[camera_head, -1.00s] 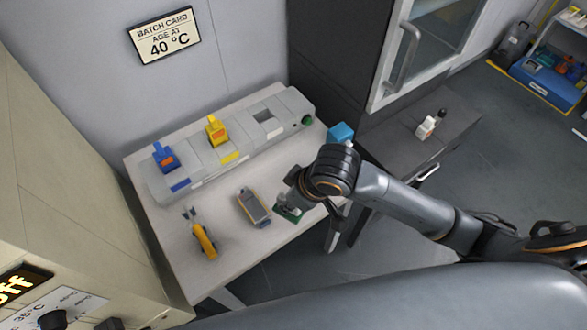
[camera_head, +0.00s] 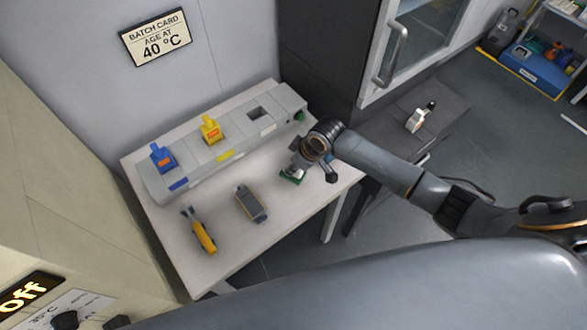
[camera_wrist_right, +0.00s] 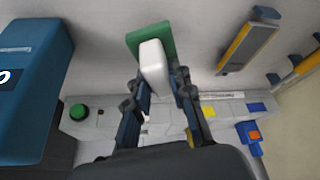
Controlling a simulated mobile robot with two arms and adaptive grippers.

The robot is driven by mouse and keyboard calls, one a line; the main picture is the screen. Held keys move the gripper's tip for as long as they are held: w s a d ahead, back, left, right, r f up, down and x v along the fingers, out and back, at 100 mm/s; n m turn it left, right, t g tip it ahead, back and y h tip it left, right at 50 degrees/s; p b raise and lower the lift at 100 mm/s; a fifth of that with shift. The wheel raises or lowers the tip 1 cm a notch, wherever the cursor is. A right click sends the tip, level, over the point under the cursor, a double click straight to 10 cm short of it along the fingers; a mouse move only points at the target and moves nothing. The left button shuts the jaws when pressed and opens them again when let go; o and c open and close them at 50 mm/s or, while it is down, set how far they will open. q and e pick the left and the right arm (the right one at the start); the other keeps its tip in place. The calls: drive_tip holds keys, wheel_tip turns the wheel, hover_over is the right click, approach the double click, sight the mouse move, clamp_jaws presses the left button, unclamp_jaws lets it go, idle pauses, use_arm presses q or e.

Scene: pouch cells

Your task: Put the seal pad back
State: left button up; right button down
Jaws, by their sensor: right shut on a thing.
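The seal pad, a green plate (camera_wrist_right: 138,38) with a pale grip block (camera_wrist_right: 154,62), is between the fingers of my right gripper (camera_wrist_right: 160,82), which is shut on the grip block. In the head view the green edge of the pad (camera_head: 292,179) shows low over the table's right part, below my right wrist; I cannot tell whether it touches the table. The long grey rack (camera_head: 191,176) stands along the back of the table, with a blue-handled piece (camera_head: 162,158) and a yellow-handled piece (camera_head: 211,129) in it and an open dark recess (camera_head: 257,113) towards its right end. My left gripper is not in view.
A grey flat device (camera_head: 250,203) and a yellow tool (camera_head: 202,234) lie on the table's front left. A green button (camera_head: 300,116) is on the rack's right end. A large blue box (camera_wrist_right: 32,85) shows left in the wrist view. A darker side table (camera_head: 445,100) stands right.

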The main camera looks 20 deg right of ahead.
drive_tip(key=shift+w+f, duration=0.15)
drive_tip(key=shift+f, duration=1.55)
drive_tip(key=shift+f, duration=0.1)
drive_tip(key=c, duration=1.2)
unclamp_jaws()
drive_tip(key=b+v, duration=0.1)
drive_tip(key=v, duration=1.1)
